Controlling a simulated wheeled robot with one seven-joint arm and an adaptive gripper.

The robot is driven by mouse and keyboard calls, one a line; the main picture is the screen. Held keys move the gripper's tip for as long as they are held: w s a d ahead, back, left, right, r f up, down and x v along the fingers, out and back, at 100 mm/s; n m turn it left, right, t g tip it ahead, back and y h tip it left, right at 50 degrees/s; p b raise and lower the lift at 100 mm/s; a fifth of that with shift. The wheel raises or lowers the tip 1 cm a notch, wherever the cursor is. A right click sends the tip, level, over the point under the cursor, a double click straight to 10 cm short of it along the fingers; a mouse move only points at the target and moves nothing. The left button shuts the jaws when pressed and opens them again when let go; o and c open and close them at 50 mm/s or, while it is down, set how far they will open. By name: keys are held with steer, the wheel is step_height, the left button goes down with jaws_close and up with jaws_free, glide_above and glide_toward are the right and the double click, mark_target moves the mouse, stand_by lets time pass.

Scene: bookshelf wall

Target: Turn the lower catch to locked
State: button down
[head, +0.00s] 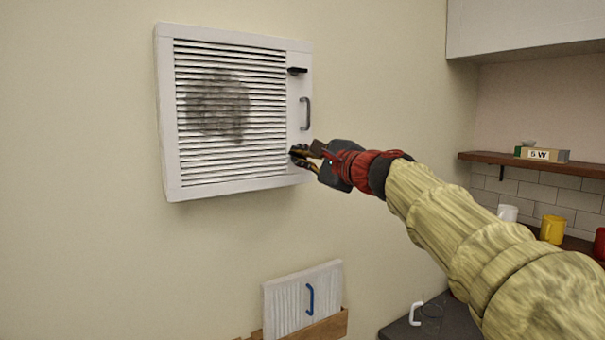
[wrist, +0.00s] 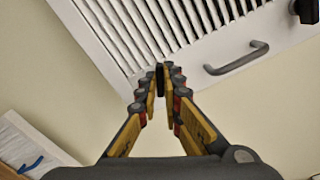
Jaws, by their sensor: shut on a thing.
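A white louvred vent cover (head: 168,110) with a dark smudge on its slats hangs on the wall. Its upper catch (head: 297,71) is black and points sideways in the head view. A grey handle (head: 306,114) sits below it, and it also shows in the wrist view (wrist: 238,60). My gripper (head: 300,155) is at the cover's lower right, at the lower catch. In the wrist view the fingers are closed around the black lower catch (wrist: 160,76). The fingers hide most of the catch, so its exact angle is hard to tell.
Below, a white pleated filter (head: 290,298) with a blue handle (head: 310,299) stands in a wooden holder (head: 322,326). At right are a wooden shelf (head: 583,169) with a small box (head: 541,154), a white mug (head: 507,213) and a yellow mug (head: 552,229). The wall left of the cover is clear.

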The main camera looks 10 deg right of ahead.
steer(key=n+b, duration=0.4)
steer(key=n, duration=0.1)
steer(key=shift+f+b, duration=0.25)
steer(key=shift+b, duration=0.1)
steer(key=shift+n, duration=0.3)
steer(key=c, duration=2)
jaws_free()
steer(key=shift+r, duration=0.1)
steer(key=shift+o, duration=0.2)
steer(key=v, duration=1.2)
steer(key=shift+a, duration=0.1)
